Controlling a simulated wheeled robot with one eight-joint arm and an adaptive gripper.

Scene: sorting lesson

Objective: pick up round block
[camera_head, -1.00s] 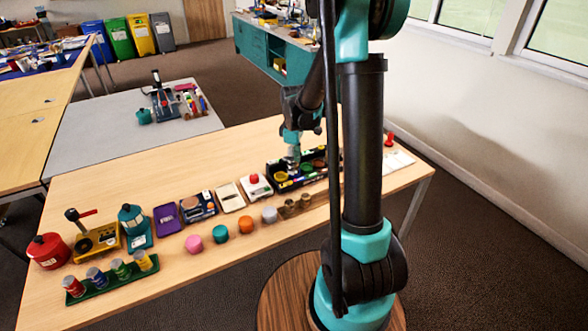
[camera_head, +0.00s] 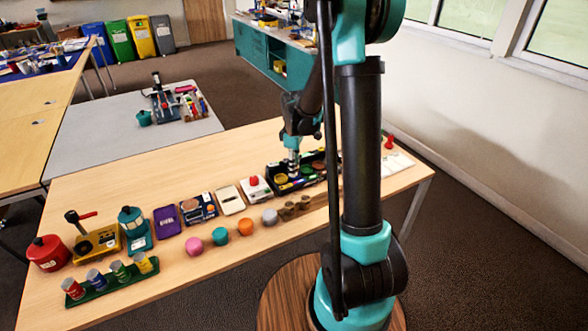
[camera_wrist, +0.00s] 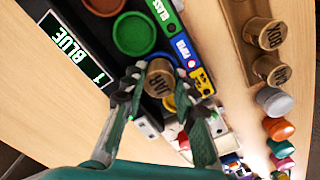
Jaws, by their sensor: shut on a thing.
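My gripper (camera_wrist: 165,86) is shut on a short brown round block (camera_wrist: 158,76) with "JAR" on its top, its fingers on either side. In the head view my gripper (camera_head: 293,169) is low over the left part of a black sorting tray (camera_head: 306,182). I cannot tell whether the block touches the tray. Two similar brown round blocks (camera_wrist: 265,32) stand in a brown holder (camera_head: 294,211) in front of the tray.
Grey (camera_head: 270,217), orange (camera_head: 245,227), teal (camera_head: 220,236) and pink (camera_head: 194,246) rounded pieces line the table's front. Behind them are a white box with a red button (camera_head: 256,187) and other boxes. The table (camera_head: 130,172) is clear behind this row.

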